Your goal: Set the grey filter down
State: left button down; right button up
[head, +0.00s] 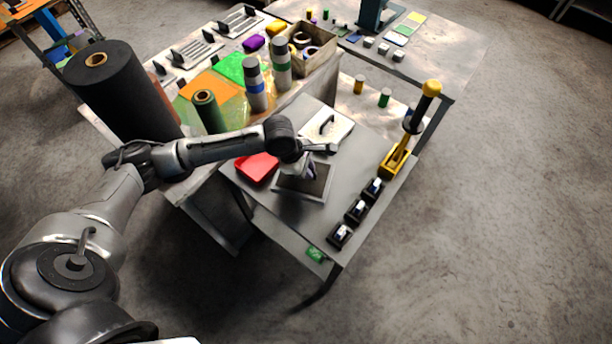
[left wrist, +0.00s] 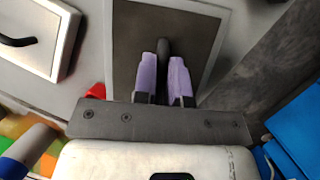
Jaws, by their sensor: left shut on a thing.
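The grey filter (head: 290,184) is a flat dark-grey panel with a pale rim, at the middle of the near grey table (head: 285,225) in the head view. It also shows in the left wrist view (left wrist: 208,38), with a dark upright handle (left wrist: 163,48). My left gripper (head: 311,171) is above the panel, its purple fingertips (left wrist: 164,75) shut on the handle from both sides. The panel looks level and close to the tabletop; I cannot tell if it touches. The arm hides part of it. My right gripper is not in view.
A red tray (head: 257,167) lies just left of the filter. A white panel with a dark handle (head: 338,134) lies behind it. Several black blocks (head: 356,211) line the right edge, near a yellow stand (head: 396,162). The table's front left is bare.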

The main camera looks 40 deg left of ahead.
pick_arm(q)
jog(key=shift+f+b, duration=0.45)
jog(key=shift+f, duration=1.6)
jog(key=c, duration=1.2)
grip_release()
jog(key=shift+o, duration=0.2)
jog(key=shift+a, duration=0.1)
